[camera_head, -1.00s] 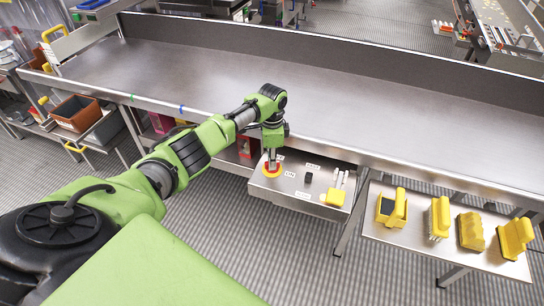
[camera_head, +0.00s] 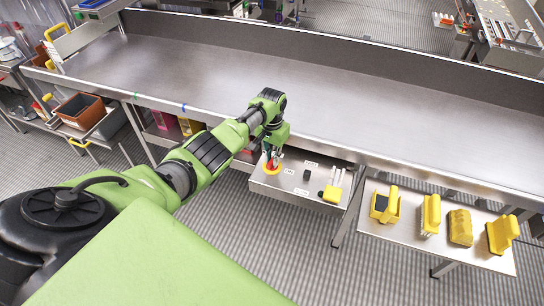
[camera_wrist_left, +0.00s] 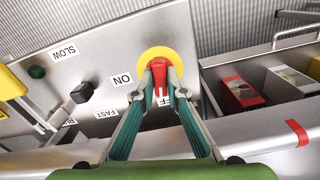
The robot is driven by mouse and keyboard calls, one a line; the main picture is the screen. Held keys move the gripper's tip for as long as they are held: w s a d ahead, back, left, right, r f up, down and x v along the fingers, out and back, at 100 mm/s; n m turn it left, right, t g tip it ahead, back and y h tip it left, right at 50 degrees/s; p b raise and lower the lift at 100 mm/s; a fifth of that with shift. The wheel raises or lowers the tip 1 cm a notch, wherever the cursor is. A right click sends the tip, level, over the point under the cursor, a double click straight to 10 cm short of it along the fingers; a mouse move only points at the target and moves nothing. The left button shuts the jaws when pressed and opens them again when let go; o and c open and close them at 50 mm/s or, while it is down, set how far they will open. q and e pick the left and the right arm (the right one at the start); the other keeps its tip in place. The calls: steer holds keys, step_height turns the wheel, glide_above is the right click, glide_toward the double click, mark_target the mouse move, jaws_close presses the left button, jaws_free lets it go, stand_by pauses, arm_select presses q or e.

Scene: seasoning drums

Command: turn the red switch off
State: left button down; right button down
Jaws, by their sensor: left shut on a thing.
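The red switch (camera_wrist_left: 164,76) is a red handle on a round yellow plate (camera_wrist_left: 148,58), set in a grey metal control panel (camera_wrist_left: 70,72). In the left wrist view the fingers of my left gripper (camera_wrist_left: 161,78) are on both sides of the red handle and shut on it. An "ON" label is left of the switch, and an "OFF" label is partly hidden between the fingers. In the head view the panel (camera_head: 290,200) hangs under the front edge of the table, and my left gripper (camera_head: 271,160) reaches down to the switch. My right gripper is not in view.
The panel also has a black knob (camera_wrist_left: 82,93), a green button (camera_wrist_left: 37,72) and a yellow part (camera_head: 332,194). A side shelf (camera_head: 440,246) with yellow tools stands at the right. The long metal table (camera_head: 300,105) is clear. Open compartments with boxes (camera_wrist_left: 240,92) lie beside the panel.

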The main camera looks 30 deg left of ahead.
arm_select(q)
steer(key=shift+r+n+p, duration=0.1)
steer(key=shift+n+p, duration=0.2)
steer(key=shift+n, duration=0.8)
steer(key=shift+w, duration=0.1)
steer(key=c, duration=2)
jaws_free()
steer(key=shift+c, duration=0.2)
step_height(320, 180, up, 12)
